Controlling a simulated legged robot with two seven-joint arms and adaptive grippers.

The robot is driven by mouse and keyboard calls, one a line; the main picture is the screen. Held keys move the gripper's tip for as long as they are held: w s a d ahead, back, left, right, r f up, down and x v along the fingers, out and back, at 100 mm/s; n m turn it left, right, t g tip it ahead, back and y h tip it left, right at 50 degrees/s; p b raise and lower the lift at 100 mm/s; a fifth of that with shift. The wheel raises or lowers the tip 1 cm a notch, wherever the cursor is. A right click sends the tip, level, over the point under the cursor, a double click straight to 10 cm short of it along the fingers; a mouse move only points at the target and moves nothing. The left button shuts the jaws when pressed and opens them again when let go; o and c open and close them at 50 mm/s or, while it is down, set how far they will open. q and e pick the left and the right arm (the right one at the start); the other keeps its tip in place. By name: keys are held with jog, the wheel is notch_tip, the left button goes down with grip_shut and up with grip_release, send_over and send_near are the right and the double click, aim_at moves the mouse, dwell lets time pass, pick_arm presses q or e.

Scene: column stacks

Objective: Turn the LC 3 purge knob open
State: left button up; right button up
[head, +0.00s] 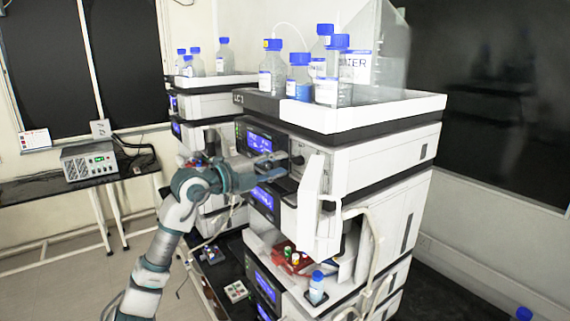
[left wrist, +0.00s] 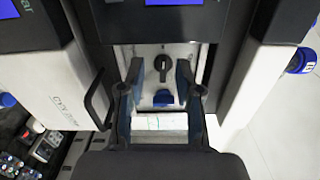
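A black purge knob (left wrist: 162,65) sits on the pale front panel of an instrument module, its grip bar upright in the left wrist view. In the head view the knob (head: 297,160) shows at the front of the upper module of the near stack. My left gripper (head: 279,166) is open and empty in front of that panel. In the left wrist view its fingers (left wrist: 158,70) stand apart, one on each side of the knob in the picture; contact cannot be told. A blue part (left wrist: 163,98) sits below the knob. My right gripper is not in view.
A white open door (head: 313,195) juts out just right of and below my gripper. A tray (head: 385,112) with blue-capped bottles tops the stack. A second stack (head: 207,104) stands behind left. In the left wrist view a black handle (left wrist: 98,100) is close to the left finger.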

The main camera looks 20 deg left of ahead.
pick_arm(q)
jog(key=v, duration=0.9)
jog(key=shift+a+f, duration=0.15)
jog(key=shift+a, duration=0.2)
jog(key=shift+d, duration=0.25)
